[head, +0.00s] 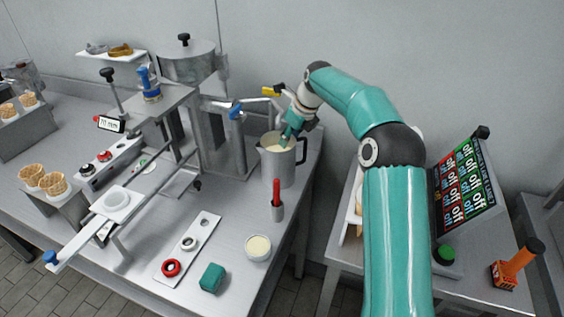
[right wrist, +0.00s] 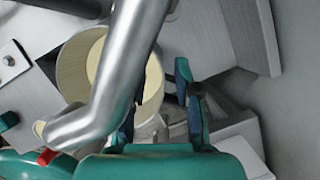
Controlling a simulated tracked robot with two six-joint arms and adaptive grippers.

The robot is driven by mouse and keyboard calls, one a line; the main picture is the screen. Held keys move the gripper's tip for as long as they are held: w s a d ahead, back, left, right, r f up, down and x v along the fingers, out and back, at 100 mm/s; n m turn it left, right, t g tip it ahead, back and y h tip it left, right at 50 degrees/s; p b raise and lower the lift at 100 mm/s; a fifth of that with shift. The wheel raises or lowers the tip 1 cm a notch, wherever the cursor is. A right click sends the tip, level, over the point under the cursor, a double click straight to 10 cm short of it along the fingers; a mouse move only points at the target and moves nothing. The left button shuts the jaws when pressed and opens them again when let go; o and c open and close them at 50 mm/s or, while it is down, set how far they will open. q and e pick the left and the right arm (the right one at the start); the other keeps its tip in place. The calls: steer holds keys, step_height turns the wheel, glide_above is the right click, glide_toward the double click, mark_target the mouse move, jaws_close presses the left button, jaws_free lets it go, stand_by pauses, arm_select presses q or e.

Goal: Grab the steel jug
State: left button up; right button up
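The steel jug (head: 278,168) stands upright near the right edge of the steel table, with pale cream-coloured contents and a black handle on its right side. My right gripper (head: 290,132) is at the jug's top, one teal finger showing over its mouth. In the right wrist view the two fingers (right wrist: 160,95) are apart, with the jug's pale mouth (right wrist: 80,68) beyond and to the left. A bent steel pipe (right wrist: 115,85) hides part of the jug there. Whether a finger touches the jug cannot be told. My left gripper is not in view.
A steel machine with a hopper (head: 187,62) and a blue-handled tap (head: 236,111) stands left of the jug. A side table holds a screen (head: 464,183).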

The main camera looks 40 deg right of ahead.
jaws_close()
stand_by(0.3)
steer(key=shift+r, duration=0.15)
steer(key=shift+w+r, duration=0.1)
